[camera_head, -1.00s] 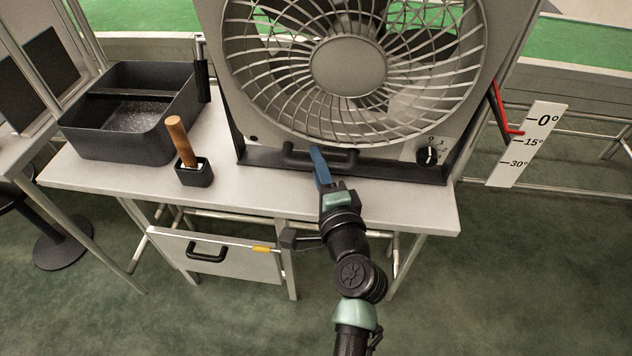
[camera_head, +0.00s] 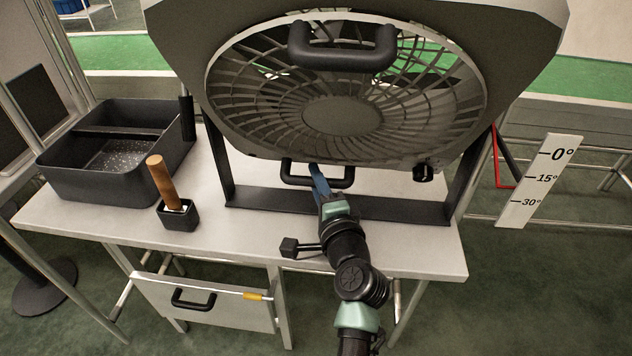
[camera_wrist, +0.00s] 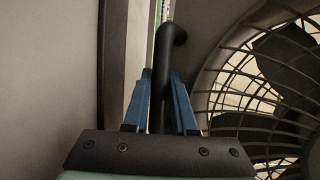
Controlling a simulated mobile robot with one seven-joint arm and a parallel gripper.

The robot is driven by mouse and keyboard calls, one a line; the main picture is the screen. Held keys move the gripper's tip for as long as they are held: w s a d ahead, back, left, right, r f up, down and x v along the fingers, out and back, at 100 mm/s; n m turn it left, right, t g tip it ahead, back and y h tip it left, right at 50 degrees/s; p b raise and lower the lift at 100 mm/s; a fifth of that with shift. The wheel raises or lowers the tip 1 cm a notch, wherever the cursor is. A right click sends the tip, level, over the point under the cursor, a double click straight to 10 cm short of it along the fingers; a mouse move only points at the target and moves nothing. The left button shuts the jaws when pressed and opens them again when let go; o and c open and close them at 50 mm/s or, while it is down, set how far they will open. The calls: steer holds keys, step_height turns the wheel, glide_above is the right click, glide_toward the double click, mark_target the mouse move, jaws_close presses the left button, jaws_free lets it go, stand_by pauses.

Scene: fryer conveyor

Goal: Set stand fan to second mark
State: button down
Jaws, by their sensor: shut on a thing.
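The stand fan (camera_head: 343,115) sits on the table in a dark U-shaped stand (camera_head: 300,208), its face tilted downward. My gripper (camera_head: 318,183) is shut on the fan's lower black handle (camera_head: 340,181); in the wrist view the blue fingers (camera_wrist: 161,100) flank the handle bar (camera_wrist: 160,75). A white scale (camera_head: 541,180) at the right shows marks 0°, 15° and 30°. A red pointer (camera_head: 497,160) hangs beside it, its bent tip appearing slightly below the 15° line and left of the scale.
An upper black handle (camera_head: 342,50) and a dark knob (camera_head: 423,173) are on the fan. A dark basin (camera_head: 70,178) and a wooden-handled tool (camera_head: 162,182) in a small black holder (camera_head: 178,216) stand at left. A drawer (camera_head: 208,302) is below. The table's front strip is mostly clear.

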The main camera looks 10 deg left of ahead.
steer(key=c, duration=0.8)
jaws_free()
steer(key=shift+o, duration=0.3)
steer(key=shift+r, duration=0.15)
steer(key=shift+w+r, duration=0.1)
steer(key=shift+r, duration=0.15)
steer(key=shift+d, duration=0.1)
steer(key=v, duration=0.8)
steer(key=f+p+v, duration=0.1)
steer(key=v, duration=0.4)
